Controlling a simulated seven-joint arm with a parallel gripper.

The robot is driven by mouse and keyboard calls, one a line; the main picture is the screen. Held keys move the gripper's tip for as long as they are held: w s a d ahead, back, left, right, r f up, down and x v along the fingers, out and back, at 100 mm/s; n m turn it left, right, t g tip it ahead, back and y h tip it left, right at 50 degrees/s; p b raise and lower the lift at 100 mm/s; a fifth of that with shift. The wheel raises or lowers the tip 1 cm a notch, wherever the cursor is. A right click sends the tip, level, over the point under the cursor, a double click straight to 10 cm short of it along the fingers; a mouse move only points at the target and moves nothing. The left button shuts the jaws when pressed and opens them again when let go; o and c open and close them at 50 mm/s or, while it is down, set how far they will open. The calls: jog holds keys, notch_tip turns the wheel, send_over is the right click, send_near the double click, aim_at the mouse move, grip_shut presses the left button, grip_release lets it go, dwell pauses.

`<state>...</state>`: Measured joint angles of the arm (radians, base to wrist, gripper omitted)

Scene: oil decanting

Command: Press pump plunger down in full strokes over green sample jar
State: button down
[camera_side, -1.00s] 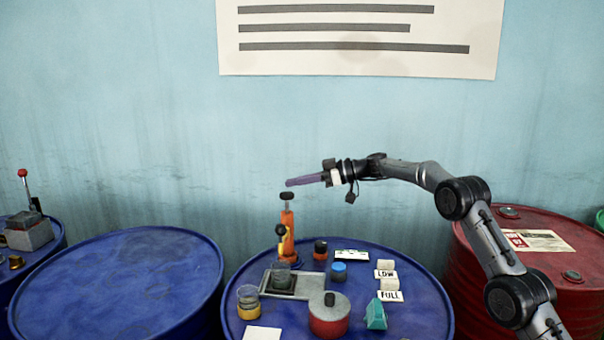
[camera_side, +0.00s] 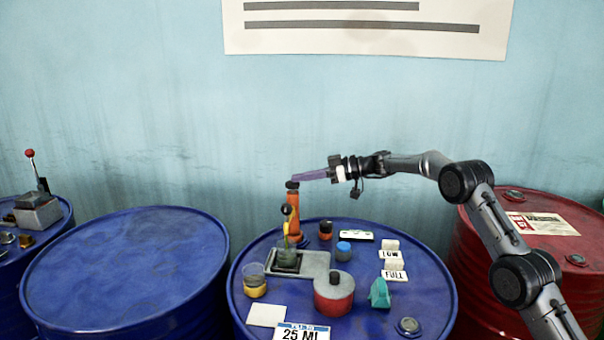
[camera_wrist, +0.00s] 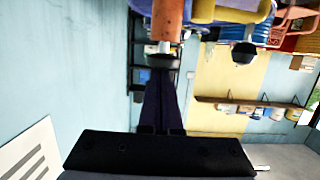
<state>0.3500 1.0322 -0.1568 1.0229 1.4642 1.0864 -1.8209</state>
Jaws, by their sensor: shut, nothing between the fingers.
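The orange pump (camera_side: 297,215) stands upright on the blue drum. In the wrist view my fingers (camera_wrist: 160,85) point at the black knob (camera_wrist: 163,60) beneath the orange body (camera_wrist: 167,20). A yellow-green stream (camera_side: 286,232) falls from the spout. The green sample jar (camera_side: 287,259) stands under the spout on the grey tray (camera_side: 315,262).
A yellow-bottomed beaker (camera_side: 255,281) stands left of the tray, a red can (camera_side: 333,298) to its right. A black-orange pot (camera_side: 326,230), blue-lidded pot (camera_side: 344,250), LOW and FULL blocks (camera_side: 393,265) and teal piece (camera_side: 380,293) stand right. Space above is free.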

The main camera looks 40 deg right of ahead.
jog(key=shift+f, duration=0.3)
jog(key=s+d+r, duration=0.7)
dwell(0.3)
jog(key=shift+w+a, duration=0.1)
jog(key=shift+a, duration=0.05)
dwell(1.2)
